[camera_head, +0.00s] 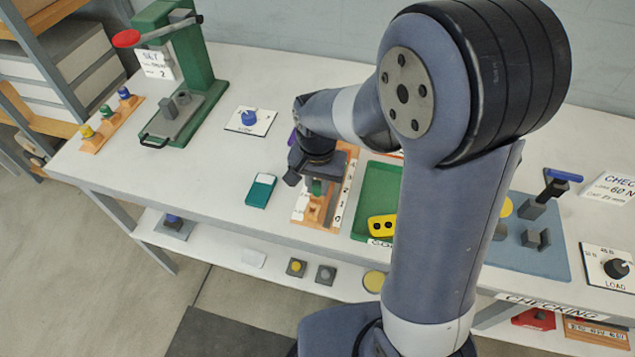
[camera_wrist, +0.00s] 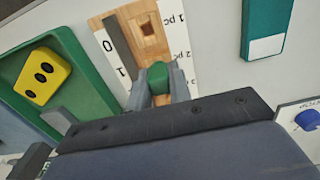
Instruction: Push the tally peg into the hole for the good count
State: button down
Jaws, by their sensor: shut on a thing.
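My gripper (camera_head: 312,180) is shut on the green tally peg (camera_wrist: 158,77), which sits between the two fingertips in the wrist view. The peg also shows as a small green piece below the jaws in the head view (camera_head: 317,187). The tally board (camera_head: 303,213) is wooden with white number strips, and lies under the gripper.
A green tray (camera_head: 375,190) with a yellow part (camera_head: 381,226) lies right of the board. A teal-and-white box (camera_head: 261,190) and a card with a blue knob (camera_head: 249,119) lie left. A green press (camera_head: 180,70) stands at the back left. The table between is clear.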

aim_at(318, 183)
jog(key=c, duration=1.2)
grip_release()
jog(key=shift+r+p, duration=2.05)
jog(key=shift+r, duration=0.45)
